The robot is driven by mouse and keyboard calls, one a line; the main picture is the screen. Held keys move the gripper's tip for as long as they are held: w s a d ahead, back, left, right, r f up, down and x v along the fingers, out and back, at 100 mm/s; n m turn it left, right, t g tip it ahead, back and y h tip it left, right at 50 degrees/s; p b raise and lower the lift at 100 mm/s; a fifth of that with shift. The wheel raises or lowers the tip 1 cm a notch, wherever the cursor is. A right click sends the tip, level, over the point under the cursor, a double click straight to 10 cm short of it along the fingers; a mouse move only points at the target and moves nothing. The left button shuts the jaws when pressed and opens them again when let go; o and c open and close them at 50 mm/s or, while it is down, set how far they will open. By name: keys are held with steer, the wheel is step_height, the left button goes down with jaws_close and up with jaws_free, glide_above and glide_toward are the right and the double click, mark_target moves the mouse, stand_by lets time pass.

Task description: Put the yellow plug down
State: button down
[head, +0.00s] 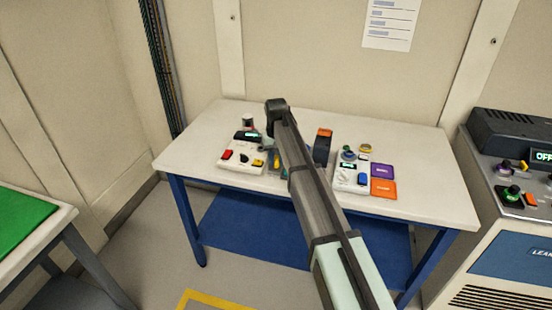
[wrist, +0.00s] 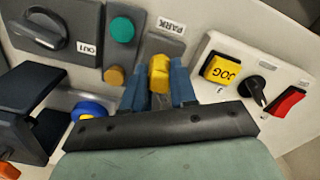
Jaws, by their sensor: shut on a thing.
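The yellow plug (wrist: 159,72) is between the two blue fingers of my gripper (wrist: 160,82) in the wrist view. The gripper is shut on it. The plug is over a grey plate (wrist: 164,46) bearing a PARK label (wrist: 172,27), just below that label in the picture. I cannot tell whether the plug's lower end touches the plate or is seated in anything. In the head view my arm reaches over the white table (head: 416,165) and hides most of the gripper and the plug.
Right of the plug in the wrist view is a white box with a yellow JOG button (wrist: 220,70), black knob (wrist: 255,90) and red switch (wrist: 287,102). Left are a green button (wrist: 122,29), a blue-and-yellow button (wrist: 90,110) and a black block (wrist: 32,105). Purple (head: 384,170) and orange (head: 383,188) squares lie farther right on the table.

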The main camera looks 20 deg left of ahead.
mark_target(276, 157)
steer(key=shift+f, duration=0.1)
steer(key=c, duration=0.9)
jaws_free()
step_height(276, 157, up, 12)
